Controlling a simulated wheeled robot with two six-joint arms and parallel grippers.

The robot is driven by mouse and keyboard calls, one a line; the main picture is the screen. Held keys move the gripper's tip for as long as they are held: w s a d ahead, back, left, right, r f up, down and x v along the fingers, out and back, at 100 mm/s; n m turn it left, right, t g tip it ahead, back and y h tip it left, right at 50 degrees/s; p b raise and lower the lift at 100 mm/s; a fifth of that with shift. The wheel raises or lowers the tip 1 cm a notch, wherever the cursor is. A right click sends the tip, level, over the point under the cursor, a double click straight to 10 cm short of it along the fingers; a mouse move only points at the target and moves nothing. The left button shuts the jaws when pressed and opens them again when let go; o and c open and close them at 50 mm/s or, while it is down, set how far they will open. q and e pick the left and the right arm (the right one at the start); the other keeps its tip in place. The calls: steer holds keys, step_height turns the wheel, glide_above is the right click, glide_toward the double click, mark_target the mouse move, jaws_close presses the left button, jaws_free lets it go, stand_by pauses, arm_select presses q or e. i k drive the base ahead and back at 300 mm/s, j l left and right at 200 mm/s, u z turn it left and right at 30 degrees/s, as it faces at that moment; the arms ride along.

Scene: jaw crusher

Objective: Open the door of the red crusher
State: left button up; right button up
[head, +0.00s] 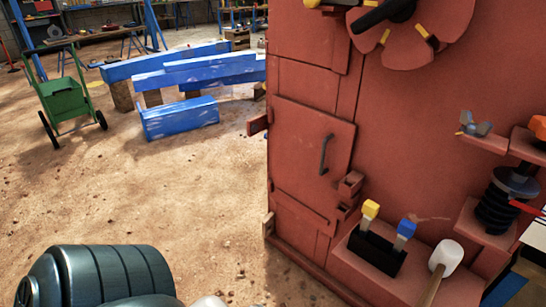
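The red crusher (425,120) fills the right half of the head view. Its door (296,145) is a red panel on the front-left side, with a dark vertical handle (325,155) near the panel's right edge. The door looks shut, flush with the body around it. Neither gripper shows in the head view. A dark grey ribbed cylinder (95,275) at the lower left looks like part of my own arm; no fingers are visible there. Nothing is seen touching the handle.
A red ledge holds a black block (376,254) with yellow-topped and blue-topped levers, and a white-headed mallet (446,256). A black spring (497,208) stands at the right. Blue beams (180,118) and a green cart (66,103) stand behind. The sandy floor left of the crusher is clear.

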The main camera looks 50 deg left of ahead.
mark_target(312, 149)
steer(key=u, duration=1.25)
